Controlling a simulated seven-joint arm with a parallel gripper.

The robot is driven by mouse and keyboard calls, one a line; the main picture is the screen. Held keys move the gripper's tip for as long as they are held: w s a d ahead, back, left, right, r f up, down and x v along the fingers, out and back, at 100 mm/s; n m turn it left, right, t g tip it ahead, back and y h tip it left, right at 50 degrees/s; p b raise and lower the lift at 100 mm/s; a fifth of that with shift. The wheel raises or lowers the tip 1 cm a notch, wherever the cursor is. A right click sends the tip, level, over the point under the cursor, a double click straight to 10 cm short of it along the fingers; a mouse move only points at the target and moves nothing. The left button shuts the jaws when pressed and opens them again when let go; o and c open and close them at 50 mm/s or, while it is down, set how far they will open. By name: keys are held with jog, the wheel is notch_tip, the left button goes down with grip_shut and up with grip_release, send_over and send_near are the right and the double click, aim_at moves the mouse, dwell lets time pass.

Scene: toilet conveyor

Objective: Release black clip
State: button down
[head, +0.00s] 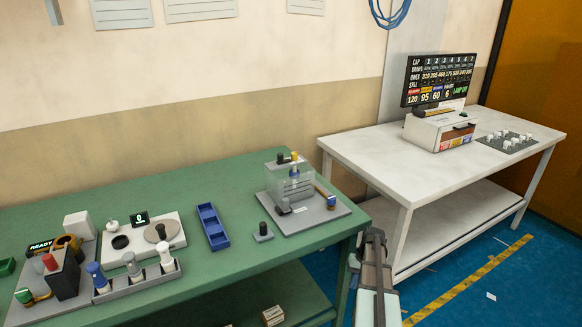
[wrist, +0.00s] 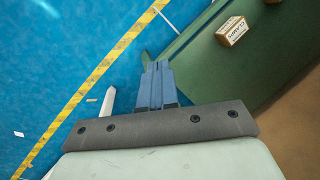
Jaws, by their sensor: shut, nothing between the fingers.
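My gripper (wrist: 157,70) is shut and empty in the wrist view, its blue-grey fingers together over the blue floor and the edge of the green bench. In the head view my gripper (head: 374,236) shows beside the right end of the green bench (head: 130,195), apart from everything on it. I cannot tell for sure which part is the black clip. A small dark piece (head: 284,207) sits at the front of a clear enclosure (head: 290,183) on a grey plate.
A blue tray (head: 213,227) and a rack of bottles (head: 135,280) stand on the bench. A white table (head: 360,146) at the right carries a display (head: 438,80) and a white box. A cardboard box (wrist: 232,31) is on the bench's lower shelf.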

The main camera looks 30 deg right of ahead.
jog(key=d+r+t, duration=0.2)
jog(key=d+r, duration=0.8)
jog(key=d, duration=0.3)
jog(key=w+d+r+n+t+h, duration=0.1)
jog(key=w+d+r+t+h, duration=0.15)
jog(key=w+r, duration=0.85)
jog(key=n+t+y, duration=0.2)
jog(key=n+y, duration=0.2)
send_near(285, 161)
jog(key=w+r+v, duration=0.1)
jog(key=v, duration=0.3)
jog(key=shift+s+a+f, duration=0.1)
jog(key=shift+s, duration=0.2)
jog(key=shift+x, duration=5.05)
jog(key=shift+s+f, duration=0.15)
